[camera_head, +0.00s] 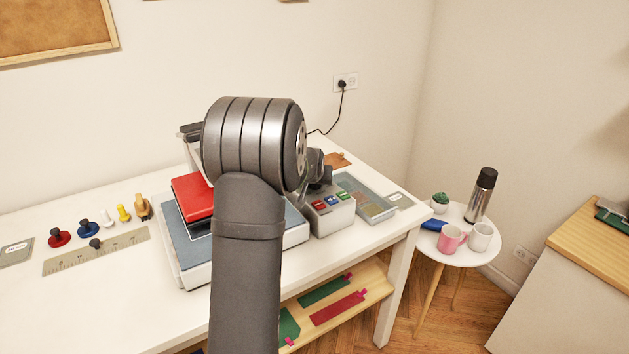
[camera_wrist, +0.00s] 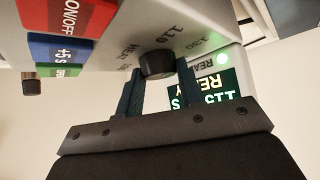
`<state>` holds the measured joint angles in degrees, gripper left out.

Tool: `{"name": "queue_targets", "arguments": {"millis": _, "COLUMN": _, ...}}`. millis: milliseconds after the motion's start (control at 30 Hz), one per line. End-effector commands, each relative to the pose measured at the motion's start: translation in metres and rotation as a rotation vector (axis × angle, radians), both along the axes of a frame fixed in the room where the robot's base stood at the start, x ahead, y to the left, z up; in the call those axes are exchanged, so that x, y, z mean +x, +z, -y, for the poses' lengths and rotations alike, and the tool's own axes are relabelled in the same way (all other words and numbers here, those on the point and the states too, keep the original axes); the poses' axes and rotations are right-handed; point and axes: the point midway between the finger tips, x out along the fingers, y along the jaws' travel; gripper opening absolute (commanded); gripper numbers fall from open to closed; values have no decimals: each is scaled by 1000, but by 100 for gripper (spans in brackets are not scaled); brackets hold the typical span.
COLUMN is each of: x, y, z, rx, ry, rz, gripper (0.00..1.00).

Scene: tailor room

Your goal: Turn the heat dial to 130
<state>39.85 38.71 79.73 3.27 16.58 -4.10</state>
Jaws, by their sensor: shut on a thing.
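The heat dial (camera_wrist: 157,64) is a small dark knob on the pale control box's face, seen upside down in the wrist view. The word HEAT and the numbers 110 and 130 are printed around it. My gripper (camera_wrist: 158,78) is shut on the dial, one finger on each side. The dial's pointer is not clear. A lit display (camera_wrist: 205,90) with pale green text is partly hidden behind the right finger, and its reading is not fully legible. In the head view the control box (camera_head: 336,222) stands on the table, while my arm hides the dial and fingers.
Red ON/OFF (camera_wrist: 62,14), blue +5 S (camera_wrist: 58,50) and green buttons sit beside the dial.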

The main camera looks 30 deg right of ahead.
Motion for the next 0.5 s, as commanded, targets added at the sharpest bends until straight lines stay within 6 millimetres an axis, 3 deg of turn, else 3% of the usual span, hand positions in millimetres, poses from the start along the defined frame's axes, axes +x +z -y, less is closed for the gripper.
{"name": "queue_targets", "arguments": {"millis": 33, "x": -1, "y": -2, "z": 0, "rx": 2, "ry": -1, "rz": -3, "gripper": 36}}
{"name": "queue_targets", "arguments": {"millis": 133, "x": -1, "y": -1, "z": 0, "rx": 2, "ry": 0, "rz": -3, "gripper": 56}}
{"name": "queue_targets", "arguments": {"millis": 500, "x": -2, "y": 2, "z": -2, "rx": 0, "ry": 0, "rz": 0, "gripper": 56}}
